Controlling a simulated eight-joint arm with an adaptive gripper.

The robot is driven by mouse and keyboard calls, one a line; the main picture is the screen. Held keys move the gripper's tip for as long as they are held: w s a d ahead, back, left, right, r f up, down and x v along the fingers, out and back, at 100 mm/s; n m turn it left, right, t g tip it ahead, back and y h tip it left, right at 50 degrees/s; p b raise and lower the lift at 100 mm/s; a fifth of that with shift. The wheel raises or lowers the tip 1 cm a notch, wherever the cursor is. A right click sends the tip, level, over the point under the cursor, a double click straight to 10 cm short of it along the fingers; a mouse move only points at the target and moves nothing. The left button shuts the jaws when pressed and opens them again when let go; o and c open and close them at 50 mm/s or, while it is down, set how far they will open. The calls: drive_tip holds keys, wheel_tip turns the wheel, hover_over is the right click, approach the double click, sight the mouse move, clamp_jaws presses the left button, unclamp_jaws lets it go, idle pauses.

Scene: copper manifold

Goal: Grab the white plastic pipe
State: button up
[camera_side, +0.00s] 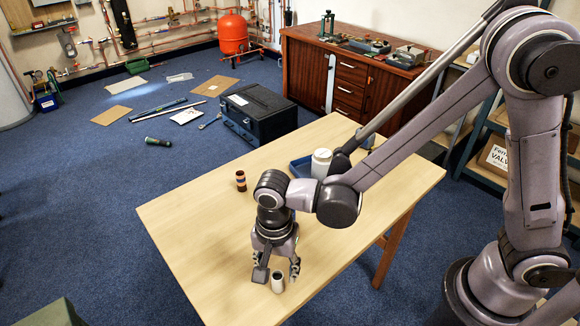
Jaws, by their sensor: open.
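The white plastic pipe (278,282) is a short piece standing upright on the wooden table (190,215), near its front edge. Its dark hollow top faces up. My gripper (277,273) points down at the pipe and is open. One finger shows to the left of the pipe and one to the upper right. The pipe appears to be between or just in front of the fingers; I cannot tell whether they touch it.
A brown copper fitting (241,181) stands on the table behind my gripper. A white jar (321,163) and a blue tray (301,166) are at the table's back. The table's left part is clear. A black toolbox (258,112) is on the floor beyond.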

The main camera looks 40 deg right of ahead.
sight(277, 279)
drive_tip(key=shift+f, duration=2.25)
drive_tip(key=c, duration=1)
